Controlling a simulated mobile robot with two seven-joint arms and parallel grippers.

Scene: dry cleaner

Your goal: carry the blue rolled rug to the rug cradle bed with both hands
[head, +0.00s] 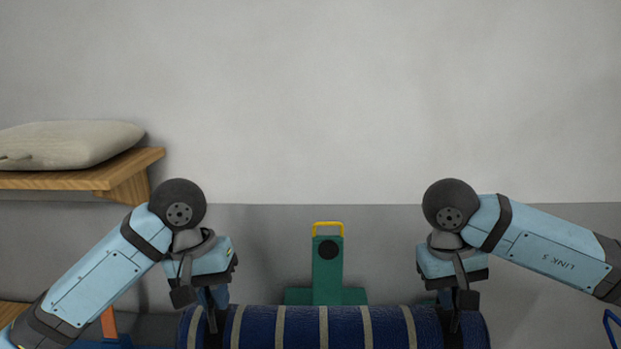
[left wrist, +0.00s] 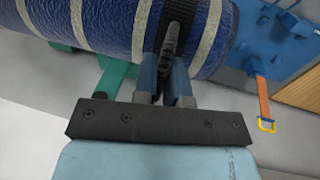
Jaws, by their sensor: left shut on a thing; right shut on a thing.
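The blue rolled rug (head: 343,328) with pale stripes lies crosswise at the bottom of the head view, its lower part cut off by the frame edge. My left gripper (head: 212,318) is shut on a dark strap near the rug's left end. My right gripper (head: 458,320) is shut on the rug near its right end. In the left wrist view the rug (left wrist: 112,22) fills the top, with my left gripper (left wrist: 168,60) at the dark strap around it. I cannot identify the rug cradle bed for certain.
A green stand (head: 327,268) with a yellow handle is behind the rug. A wooden shelf (head: 80,180) with a pale sack (head: 75,144) is on the wall at left. A blue item (left wrist: 282,42) with an orange strap (left wrist: 264,100) shows in the left wrist view.

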